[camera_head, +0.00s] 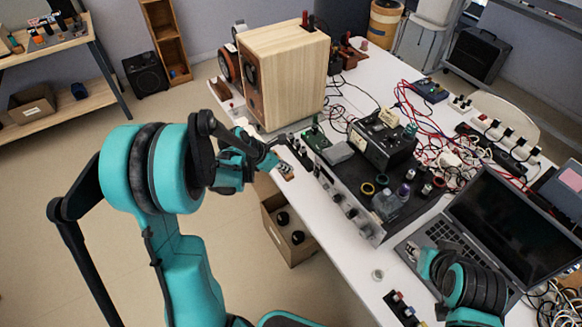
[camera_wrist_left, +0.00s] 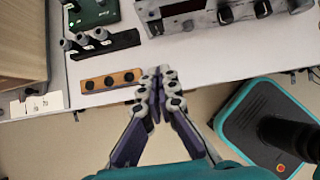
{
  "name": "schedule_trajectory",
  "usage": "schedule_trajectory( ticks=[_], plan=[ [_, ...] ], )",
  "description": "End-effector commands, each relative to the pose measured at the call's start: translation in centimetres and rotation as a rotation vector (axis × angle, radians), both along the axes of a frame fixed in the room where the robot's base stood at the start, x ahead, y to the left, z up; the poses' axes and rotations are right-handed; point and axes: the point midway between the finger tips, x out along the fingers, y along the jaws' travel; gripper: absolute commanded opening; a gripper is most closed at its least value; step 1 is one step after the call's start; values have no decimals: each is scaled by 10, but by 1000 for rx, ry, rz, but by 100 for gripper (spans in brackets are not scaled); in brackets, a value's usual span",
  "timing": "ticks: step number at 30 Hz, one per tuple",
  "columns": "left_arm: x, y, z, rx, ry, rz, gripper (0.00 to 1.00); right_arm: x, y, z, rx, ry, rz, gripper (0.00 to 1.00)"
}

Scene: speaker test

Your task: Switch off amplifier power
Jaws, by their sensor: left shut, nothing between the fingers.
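The amplifier (camera_head: 345,200) is a wide black unit with a silver front panel and several knobs, on the white table. In the left wrist view its front panel (camera_wrist_left: 215,14) crosses the top right. My left gripper (camera_head: 275,165) is at the table's front edge, left of the amplifier. In the left wrist view its fingertips (camera_wrist_left: 158,80) are together and empty, apart from the panel and right beside a small wooden strip with black buttons (camera_wrist_left: 110,81). The amplifier's power switch cannot be told apart from the knobs.
A wooden speaker (camera_head: 290,75) stands at the table's far left. A black instrument (camera_head: 382,145) and small parts sit on or behind the amplifier. An open laptop (camera_head: 510,225) is to its right. Cables clutter the back. A cardboard box (camera_head: 288,240) is on the floor.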

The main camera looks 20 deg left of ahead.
Motion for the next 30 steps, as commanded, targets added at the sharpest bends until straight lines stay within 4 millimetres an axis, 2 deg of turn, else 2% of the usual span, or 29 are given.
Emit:
schedule_trajectory(
  ticks=[9,19,30],
  plan=[
    [0,1,0,-1,0,1,0,0,0,0,0,0,0,40],
    [-11,9,-20,-59,-73,3,0,0,0,8,0,0,0,40],
    [-11,8,-23,-63,-80,0,0,0,0,7,0,0,0,40]
  ],
)
